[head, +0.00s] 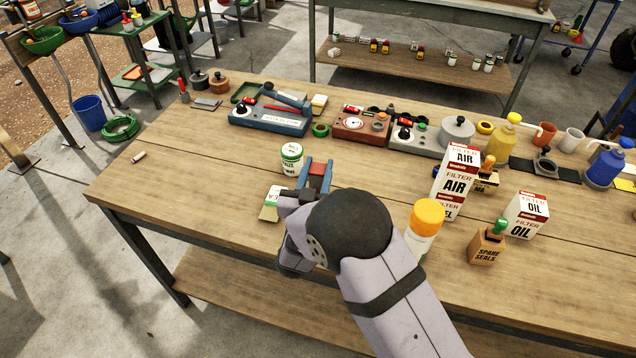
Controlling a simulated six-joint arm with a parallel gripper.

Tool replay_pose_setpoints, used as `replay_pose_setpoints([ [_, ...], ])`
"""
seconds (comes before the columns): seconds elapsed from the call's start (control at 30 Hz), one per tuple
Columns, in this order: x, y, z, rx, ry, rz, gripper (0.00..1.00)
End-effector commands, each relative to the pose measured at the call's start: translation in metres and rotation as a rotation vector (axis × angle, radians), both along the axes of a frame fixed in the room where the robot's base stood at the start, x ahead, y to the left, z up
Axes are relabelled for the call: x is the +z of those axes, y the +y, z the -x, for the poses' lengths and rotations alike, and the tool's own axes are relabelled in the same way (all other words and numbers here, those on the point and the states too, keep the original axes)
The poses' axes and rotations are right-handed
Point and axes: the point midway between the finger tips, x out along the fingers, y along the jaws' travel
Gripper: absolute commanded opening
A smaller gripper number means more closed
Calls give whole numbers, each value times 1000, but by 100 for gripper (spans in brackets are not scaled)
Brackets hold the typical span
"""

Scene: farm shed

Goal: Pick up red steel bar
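My gripper (315,174) points away from me over the front half of the wooden workbench, with its two dark blue fingers apart. A red block-like piece (318,168) shows between the fingers and looks like the red steel bar. I cannot tell whether the fingers touch it or only stand around it. My wrist and arm hide the near part of the gripper and the bench below it.
An orange-capped bottle (426,218) and filter boxes (462,160) stand to the right. Devices (270,117) line the back. The bench's left part is mostly clear.

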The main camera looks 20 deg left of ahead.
Motion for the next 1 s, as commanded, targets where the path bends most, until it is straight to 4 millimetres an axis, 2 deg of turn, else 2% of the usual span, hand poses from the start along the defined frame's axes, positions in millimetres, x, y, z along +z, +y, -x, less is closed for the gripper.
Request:
replay_pose_setpoints([
  [0.03, 0, 0, 0, 0, 0, 0, 18],
  [0.1, 0, 0, 0, 0, 0, 0, 1],
  [0.13, 0, 0, 0, 0, 0, 0, 0],
  [0.67, 10, 1, 0, 0, -3, -4, 0],
  [0.87, 30, 0, 0, 1, -4, -6, 0],
  [1.0, 52, 0, 0, 0, -5, -7, 0],
])
